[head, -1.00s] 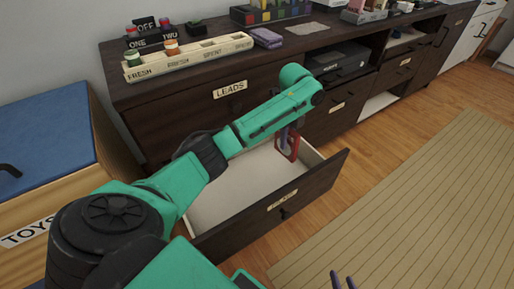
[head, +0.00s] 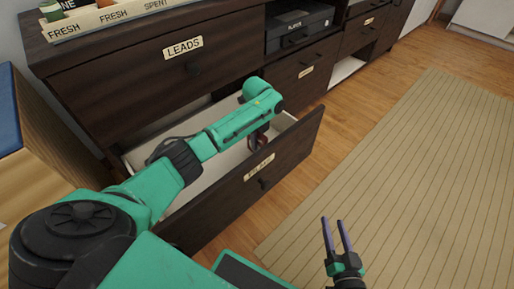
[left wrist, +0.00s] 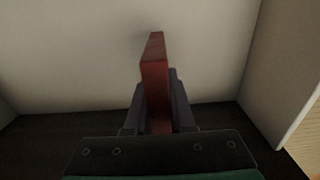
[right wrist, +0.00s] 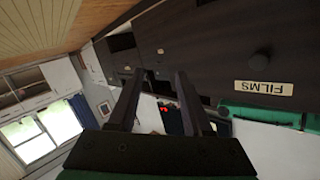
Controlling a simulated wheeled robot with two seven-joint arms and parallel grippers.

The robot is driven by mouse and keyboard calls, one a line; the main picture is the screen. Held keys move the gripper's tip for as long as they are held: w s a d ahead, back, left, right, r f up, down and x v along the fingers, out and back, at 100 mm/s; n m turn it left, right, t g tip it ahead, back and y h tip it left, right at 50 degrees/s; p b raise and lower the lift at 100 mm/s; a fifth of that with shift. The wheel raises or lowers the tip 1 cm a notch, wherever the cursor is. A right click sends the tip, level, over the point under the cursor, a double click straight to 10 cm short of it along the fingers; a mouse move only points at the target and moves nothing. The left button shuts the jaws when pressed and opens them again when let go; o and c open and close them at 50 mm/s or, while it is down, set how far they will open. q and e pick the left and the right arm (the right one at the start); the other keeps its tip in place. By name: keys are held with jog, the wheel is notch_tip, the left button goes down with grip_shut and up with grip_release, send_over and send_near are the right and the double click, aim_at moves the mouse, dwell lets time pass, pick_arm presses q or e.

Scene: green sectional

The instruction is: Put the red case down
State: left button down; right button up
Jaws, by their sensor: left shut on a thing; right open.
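The red case (left wrist: 155,80) is held on edge between the fingers of my left gripper (left wrist: 157,92), which is shut on it. In the head view my left arm reaches over the open drawer (head: 284,150), and the red case (head: 257,141) shows small and partly hidden below the wrist, low inside the drawer's front right part. In the left wrist view the pale drawer floor lies beyond the case; whether they touch I cannot tell. My right gripper (head: 332,222) is open and empty, in front of the drawer.
The drawer's front carries a label reading FILMS (right wrist: 263,88). A closed drawer labelled LEADS (head: 183,47) sits above it. A black device (head: 300,25) stands on a shelf to the right. A striped rug (head: 420,170) covers open floor at right.

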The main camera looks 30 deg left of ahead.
pick_arm(q)
jog(key=shift+f+b, duration=0.4)
jog(key=shift+f, duration=0.5)
pick_arm(e)
jog(key=w+r+t, duration=0.3)
jog(key=w+r, duration=0.2)
jog(key=r, duration=0.4)
jog(key=shift+w+d+r+t+y, duration=0.25)
jog(key=shift+w+d+t+y, duration=0.05)
jog(key=shift+w, duration=0.05)
pick_arm(q)
jog(key=c, duration=0.8)
grip_release()
jog(key=shift+f, duration=0.1)
jog(key=shift+o, duration=0.2)
jog(key=shift+r, duration=0.2)
